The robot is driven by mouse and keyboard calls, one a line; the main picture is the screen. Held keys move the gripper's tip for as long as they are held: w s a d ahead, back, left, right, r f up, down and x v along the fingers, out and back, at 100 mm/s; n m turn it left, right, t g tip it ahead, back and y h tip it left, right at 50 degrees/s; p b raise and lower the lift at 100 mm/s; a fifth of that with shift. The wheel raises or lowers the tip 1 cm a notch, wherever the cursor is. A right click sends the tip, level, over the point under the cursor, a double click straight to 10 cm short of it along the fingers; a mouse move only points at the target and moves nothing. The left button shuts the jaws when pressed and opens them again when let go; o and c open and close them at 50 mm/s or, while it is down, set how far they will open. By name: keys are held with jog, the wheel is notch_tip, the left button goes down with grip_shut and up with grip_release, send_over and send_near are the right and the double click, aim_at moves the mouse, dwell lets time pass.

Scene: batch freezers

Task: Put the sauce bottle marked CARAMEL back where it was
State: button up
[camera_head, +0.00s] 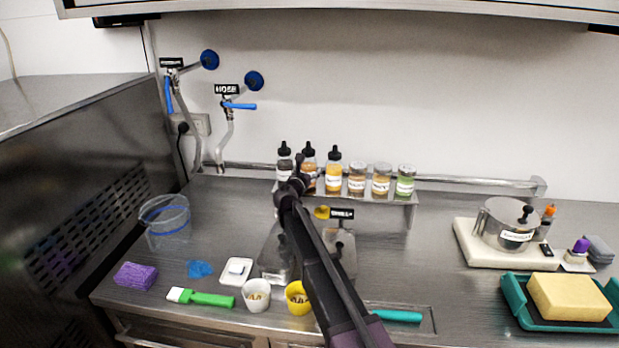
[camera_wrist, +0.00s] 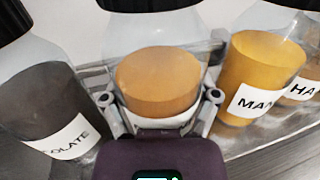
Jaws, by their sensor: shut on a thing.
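A clear bottle with caramel-brown sauce and a black cap (camera_head: 309,155) is at the small raised shelf (camera_head: 412,198), between the dark chocolate bottle (camera_head: 284,167) and the yellow mango bottle (camera_head: 333,175). My gripper (camera_head: 299,184) is shut on this brown sauce bottle. In the wrist view the brown bottle (camera_wrist: 158,80) is between the fingers of my gripper (camera_wrist: 160,103), and its label is hidden. The chocolate bottle (camera_wrist: 45,110) is at left and the mango bottle (camera_wrist: 262,75) at right. I cannot tell whether the held bottle's base touches the shelf.
Several topping jars (camera_head: 381,180) fill the shelf's right part. Below my arm stand a white cup (camera_head: 256,297) and a yellow cup (camera_head: 296,299).

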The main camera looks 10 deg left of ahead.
jog(key=shift+f, duration=0.4)
jog(key=o, duration=1)
jog(key=shift+r, duration=0.25)
jog(key=v, duration=1.2)
